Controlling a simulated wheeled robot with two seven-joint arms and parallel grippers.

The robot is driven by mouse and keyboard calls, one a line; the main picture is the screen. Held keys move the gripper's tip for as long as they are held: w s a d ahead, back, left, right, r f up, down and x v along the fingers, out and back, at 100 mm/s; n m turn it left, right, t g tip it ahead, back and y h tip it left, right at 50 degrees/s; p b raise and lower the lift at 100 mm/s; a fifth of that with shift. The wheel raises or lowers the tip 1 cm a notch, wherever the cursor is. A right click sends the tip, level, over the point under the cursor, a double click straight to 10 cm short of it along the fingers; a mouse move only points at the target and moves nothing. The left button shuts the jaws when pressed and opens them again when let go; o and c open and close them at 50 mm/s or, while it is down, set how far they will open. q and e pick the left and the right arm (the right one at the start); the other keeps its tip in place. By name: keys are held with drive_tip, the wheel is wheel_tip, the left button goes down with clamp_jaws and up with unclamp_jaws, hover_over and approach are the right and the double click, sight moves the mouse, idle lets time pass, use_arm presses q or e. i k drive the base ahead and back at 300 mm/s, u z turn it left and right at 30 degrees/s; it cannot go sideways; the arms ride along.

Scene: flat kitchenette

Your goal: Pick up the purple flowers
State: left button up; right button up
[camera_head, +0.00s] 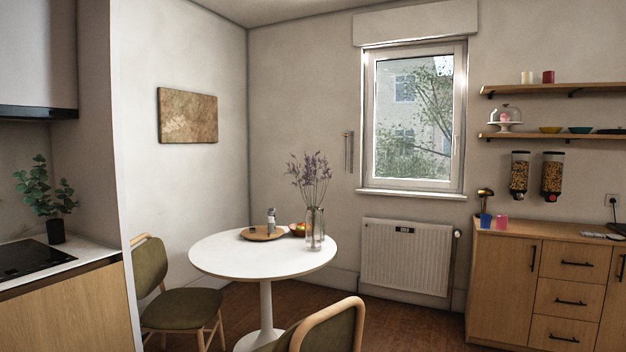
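The purple flowers (311,177) are thin, dry-looking stems with pale purple tops. They stand upright in a clear glass vase (315,229). The vase stands on the right part of a round white table (225,257), near the middle of the head view and some way off from me. Neither of my grippers shows in this view.
A wooden tray (258,236) with small shakers (271,220) and a fruit bowl (298,230) are left of the vase. Green chairs (185,309) (330,333) flank the table. A radiator (405,258) and wooden cabinet (505,285) stand right; floor between is clear.

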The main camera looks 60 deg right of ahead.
sight(306, 177)
drive_tip(key=z, duration=0.4)
drive_tip(key=k, duration=0.5)
drive_tip(key=z, duration=1.4)
drive_tip(key=i, duration=0.55)
drive_tip(key=z, duration=0.4)
